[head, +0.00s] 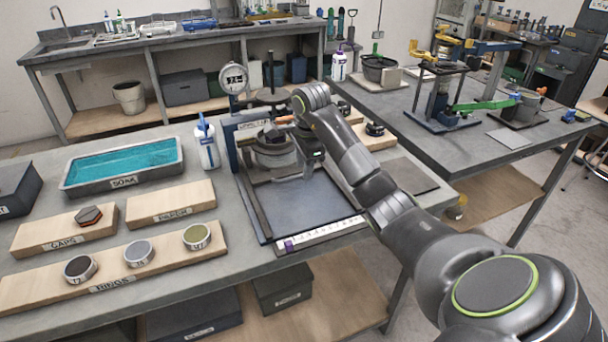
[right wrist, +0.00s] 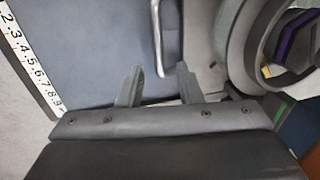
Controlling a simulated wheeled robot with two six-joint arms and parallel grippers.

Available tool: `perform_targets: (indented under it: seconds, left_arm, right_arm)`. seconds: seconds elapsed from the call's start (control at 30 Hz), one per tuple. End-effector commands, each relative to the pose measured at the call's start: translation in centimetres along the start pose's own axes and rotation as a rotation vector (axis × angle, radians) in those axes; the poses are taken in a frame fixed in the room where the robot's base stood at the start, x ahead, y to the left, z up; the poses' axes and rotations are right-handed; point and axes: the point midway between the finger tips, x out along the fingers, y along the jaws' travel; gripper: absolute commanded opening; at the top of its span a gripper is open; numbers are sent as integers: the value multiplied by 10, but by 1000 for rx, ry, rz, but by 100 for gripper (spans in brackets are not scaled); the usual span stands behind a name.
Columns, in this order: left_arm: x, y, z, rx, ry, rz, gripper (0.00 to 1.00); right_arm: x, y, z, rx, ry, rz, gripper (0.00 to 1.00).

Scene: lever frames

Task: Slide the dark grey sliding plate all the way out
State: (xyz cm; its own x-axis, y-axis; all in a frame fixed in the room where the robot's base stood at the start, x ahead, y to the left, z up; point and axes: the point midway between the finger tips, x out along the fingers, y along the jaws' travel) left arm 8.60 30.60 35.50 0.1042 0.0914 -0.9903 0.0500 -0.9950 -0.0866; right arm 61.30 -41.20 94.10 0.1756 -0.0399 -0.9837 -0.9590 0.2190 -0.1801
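A low frame with a dark blue-grey flat surface (head: 315,208) stands on the near table; I cannot tell whether this surface is the sliding plate itself or the bed under it. The surface also fills the upper left of the right wrist view (right wrist: 105,45). A thin pale metal bar (right wrist: 157,35) lies over it. My right gripper (head: 305,172) is low over the frame, in front of a round grey pot-like part (head: 272,152). In the wrist view its two fingers (right wrist: 160,72) are apart, with the bar's near end between them, not clamped. My left gripper is not in view.
A white ruler strip (head: 325,232) runs along the frame's front edge. A white bottle (head: 207,145), a teal-filled tray (head: 125,165) and wooden blocks (head: 170,204) stand to the left. A flat dark square (head: 412,174) lies right of the frame, behind my arm.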

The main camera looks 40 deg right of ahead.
Motion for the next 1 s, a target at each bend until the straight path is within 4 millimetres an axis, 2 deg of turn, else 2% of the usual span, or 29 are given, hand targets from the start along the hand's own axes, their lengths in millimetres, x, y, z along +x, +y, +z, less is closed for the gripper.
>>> perform_targets:
  seconds: [0.13, 0.43, 0.7, 1.0]
  left_arm:
    - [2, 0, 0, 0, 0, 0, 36]
    - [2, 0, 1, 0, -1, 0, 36]
    - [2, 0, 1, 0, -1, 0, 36]
    - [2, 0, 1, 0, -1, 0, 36]
  right_arm:
    - [11, 0, 0, -1, 1, 0, 32]
    - [13, 0, 0, -1, 0, -1, 32]
    - [13, 0, 0, -1, 0, -1, 0]
    - [13, 0, -1, 0, 1, 0, 0]
